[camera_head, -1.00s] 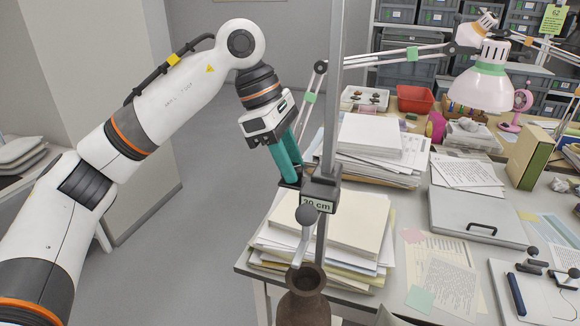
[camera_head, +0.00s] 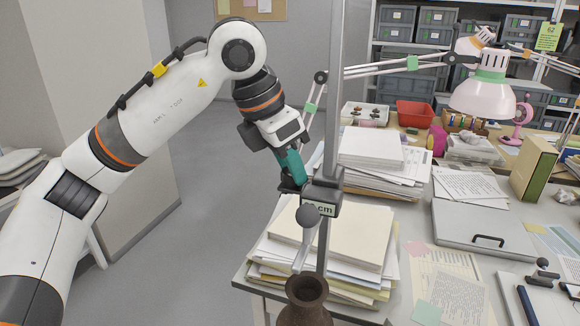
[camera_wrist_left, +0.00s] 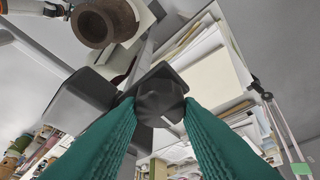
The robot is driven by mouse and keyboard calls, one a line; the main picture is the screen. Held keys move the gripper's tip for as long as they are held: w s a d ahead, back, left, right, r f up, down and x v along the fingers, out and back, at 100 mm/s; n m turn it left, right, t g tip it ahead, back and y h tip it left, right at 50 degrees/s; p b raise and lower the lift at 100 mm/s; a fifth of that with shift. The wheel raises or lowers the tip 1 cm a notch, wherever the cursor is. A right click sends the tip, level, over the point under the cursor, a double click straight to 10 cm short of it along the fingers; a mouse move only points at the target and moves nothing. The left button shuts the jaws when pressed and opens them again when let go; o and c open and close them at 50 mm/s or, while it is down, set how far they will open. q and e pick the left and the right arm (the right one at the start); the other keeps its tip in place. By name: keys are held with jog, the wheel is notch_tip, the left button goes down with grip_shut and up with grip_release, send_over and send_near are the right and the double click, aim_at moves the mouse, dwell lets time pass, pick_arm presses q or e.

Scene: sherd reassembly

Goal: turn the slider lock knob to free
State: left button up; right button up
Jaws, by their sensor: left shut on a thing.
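The dark slider block (camera_head: 322,198) with its white label sits on the upright grey post (camera_head: 336,90) beside the table. My left gripper (camera_head: 291,184), with teal fingers, reaches it from the upper left. In the left wrist view the dark faceted lock knob (camera_wrist_left: 160,101) sits between the two fingertips, and the gripper is shut on it. The slider block (camera_wrist_left: 85,103) shows just behind the knob there. A lever with a grey ball (camera_head: 307,214) hangs in front of the block. The knob is mostly hidden in the head view.
A brown vessel neck (camera_head: 305,292) stands below the slider, and shows in the wrist view (camera_wrist_left: 103,22). Paper stacks (camera_head: 330,235) lie close behind the post. A pink lamp (camera_head: 484,95) and a grey case (camera_head: 480,228) are further right. Open floor lies left.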

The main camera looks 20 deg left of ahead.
pick_arm(q)
jog(key=shift+n, duration=0.3)
dwell(0.4)
jog(key=o, duration=1)
